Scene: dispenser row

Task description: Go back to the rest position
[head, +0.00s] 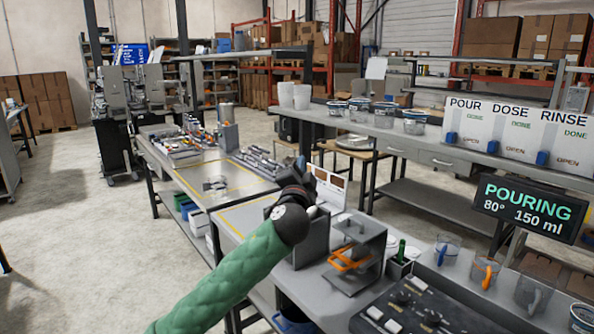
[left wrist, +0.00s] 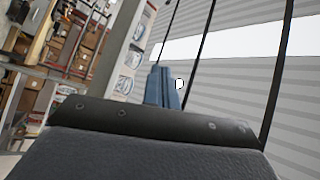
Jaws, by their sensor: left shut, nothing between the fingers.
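My left arm comes in from the bottom of the head view in a green sleeve. Its black wrist stands above the workbench, and my left gripper (head: 302,165) points up and away from me, small and partly hidden by the wrist. In the left wrist view the fingers of my left gripper (left wrist: 166,88) are together, with nothing between them. Behind them that view shows a corrugated wall and shelving, tilted. My right gripper is in neither view.
A metal stand with an orange part (head: 350,262) and a black control panel (head: 415,308) are right of my arm. Clear jugs (head: 484,270) stand farther right. A screen (head: 530,208) reads POURING, 80°, 150 ml. A workbench (head: 245,185) lies behind; the floor at left is clear.

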